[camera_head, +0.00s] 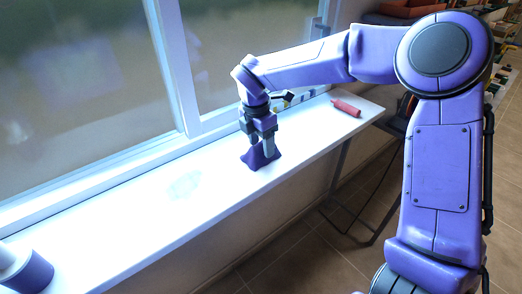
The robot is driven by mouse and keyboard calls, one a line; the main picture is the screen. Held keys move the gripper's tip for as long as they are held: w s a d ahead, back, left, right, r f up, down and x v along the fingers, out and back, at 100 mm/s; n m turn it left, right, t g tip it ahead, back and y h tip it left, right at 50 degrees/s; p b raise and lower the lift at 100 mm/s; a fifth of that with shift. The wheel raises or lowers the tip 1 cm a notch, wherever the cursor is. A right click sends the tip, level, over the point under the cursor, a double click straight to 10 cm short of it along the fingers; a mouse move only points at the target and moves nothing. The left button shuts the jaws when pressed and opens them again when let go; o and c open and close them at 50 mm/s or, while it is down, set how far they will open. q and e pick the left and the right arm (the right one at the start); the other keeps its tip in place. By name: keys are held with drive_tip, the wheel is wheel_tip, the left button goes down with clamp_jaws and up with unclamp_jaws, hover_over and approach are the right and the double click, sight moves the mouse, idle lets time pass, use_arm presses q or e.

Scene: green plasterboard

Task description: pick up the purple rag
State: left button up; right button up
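The purple rag (258,159) is a small dark purple, crumpled heap on the white sill-like surface (150,225) below the window. My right gripper (262,147) points down at the rag from above, with its fingertips at the rag's top. A grey finger overlaps the rag's upper part. The rag's base still rests on the surface. The fingers and rag overlap, so I cannot tell whether the gripper is shut on it. My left gripper is not in view.
A red tube-like object (345,106) lies farther along the surface. Small items (290,99) sit by the window behind my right gripper. A faint grey patch (185,185) marks the surface left of the rag. The window frame (185,75) borders the back; tiled floor lies in front.

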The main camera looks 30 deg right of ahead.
drive_tip(key=c, duration=0.8)
